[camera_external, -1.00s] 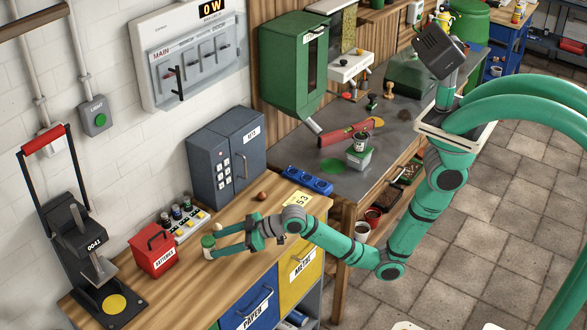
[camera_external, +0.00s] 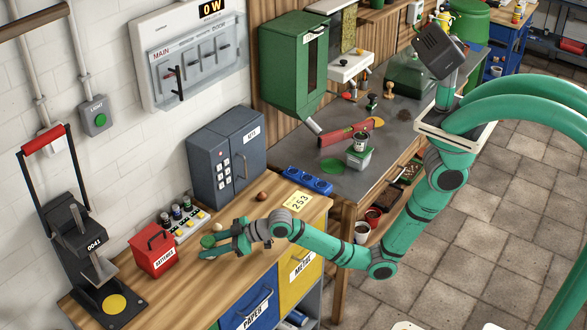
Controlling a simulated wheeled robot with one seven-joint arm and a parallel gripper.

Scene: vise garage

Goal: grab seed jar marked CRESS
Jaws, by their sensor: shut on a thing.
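A small jar with a green lid (camera_external: 208,241) stands on the wooden worktop, to the right of the red batteries box. Any writing on it is too small to read, so I cannot tell whether it says CRESS. My gripper (camera_external: 214,246) reaches in from the right, low over the worktop, with its fingers on both sides of the jar and shut on it. The fingers hide most of the jar's body. Another small jar (camera_external: 361,142) stands on a pale container on the grey bench; its label is also unreadable.
The red batteries box (camera_external: 154,251) and a tray of small cylinders (camera_external: 185,224) stand close to the left. A grey key cabinet (camera_external: 226,155) stands behind. A brown ball (camera_external: 262,196) and a yellow 253 card (camera_external: 299,202) lie farther right. The front worktop is clear.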

